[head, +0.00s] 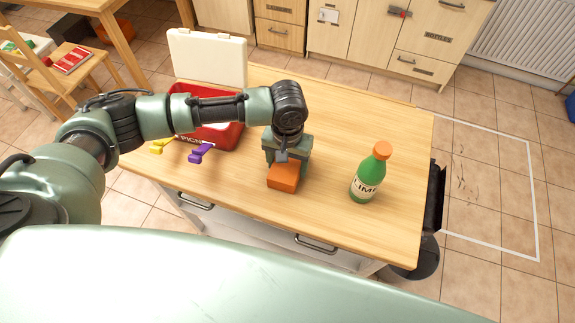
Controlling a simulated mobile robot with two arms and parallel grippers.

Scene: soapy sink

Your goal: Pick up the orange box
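The orange box (283,177) is on the wooden table top, near its front edge. My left gripper (285,158) is directly above and around the back of the box, pointing down. Its fingers are mostly hidden by the gripper body and the box, so I cannot tell whether they are closed on it. The lower front part of the box shows below the gripper. My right gripper is not in view.
A green lime bottle (367,178) with an orange cap stands to the right of the box. A red picnic box (224,137) with its white lid (208,58) raised sits behind my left arm. Yellow (158,146) and purple (201,153) items lie near it. The table's right rear is clear.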

